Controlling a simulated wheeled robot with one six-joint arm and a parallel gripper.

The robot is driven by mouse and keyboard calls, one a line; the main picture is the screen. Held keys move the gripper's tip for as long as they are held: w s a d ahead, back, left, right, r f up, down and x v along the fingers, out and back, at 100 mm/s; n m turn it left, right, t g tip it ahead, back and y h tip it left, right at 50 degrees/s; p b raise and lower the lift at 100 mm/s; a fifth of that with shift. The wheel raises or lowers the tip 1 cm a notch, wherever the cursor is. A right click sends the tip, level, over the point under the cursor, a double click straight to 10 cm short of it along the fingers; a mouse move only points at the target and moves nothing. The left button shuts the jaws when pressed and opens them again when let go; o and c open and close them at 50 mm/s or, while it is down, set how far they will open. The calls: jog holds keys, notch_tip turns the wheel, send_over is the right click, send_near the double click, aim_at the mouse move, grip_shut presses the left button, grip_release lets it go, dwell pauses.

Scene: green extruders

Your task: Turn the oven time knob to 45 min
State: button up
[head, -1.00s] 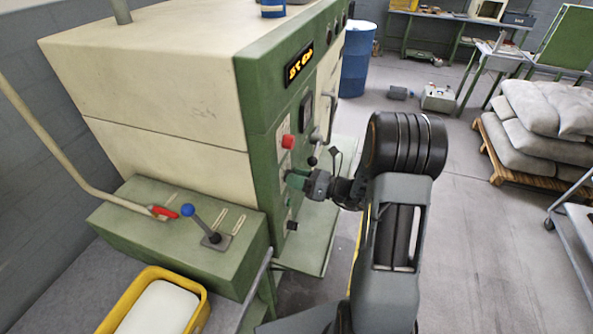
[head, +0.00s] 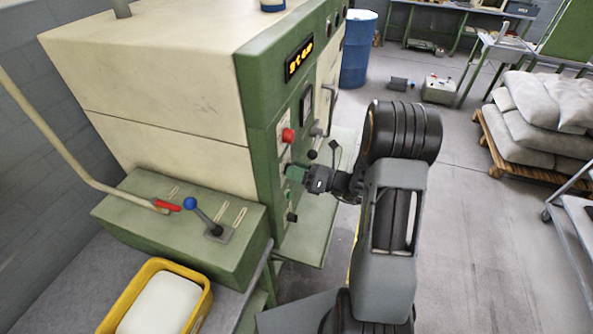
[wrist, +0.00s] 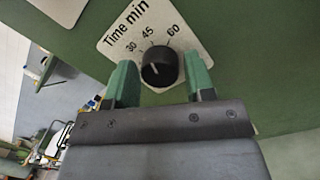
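The black time knob (wrist: 160,68) sits on a white label plate (wrist: 117,43) marked "Time min" with 30, 45 and 60. A pale pointer mark shows on the knob, on its side towards the 30 and 45 marks; its exact setting is hard to read. My gripper (wrist: 161,82) is open, with one green fingertip on each side of the knob. A gap shows between each finger and the knob. In the head view, my gripper (head: 295,173) is at the green front panel of the machine (head: 262,120), and hides the knob there.
A lit yellow display (head: 299,61) is higher on the panel.

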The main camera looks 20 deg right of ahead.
jog(key=shift+o, duration=1.2)
jog(key=b+v, duration=0.3)
jog(key=v, duration=1.1)
jog(key=shift+a, duration=0.1)
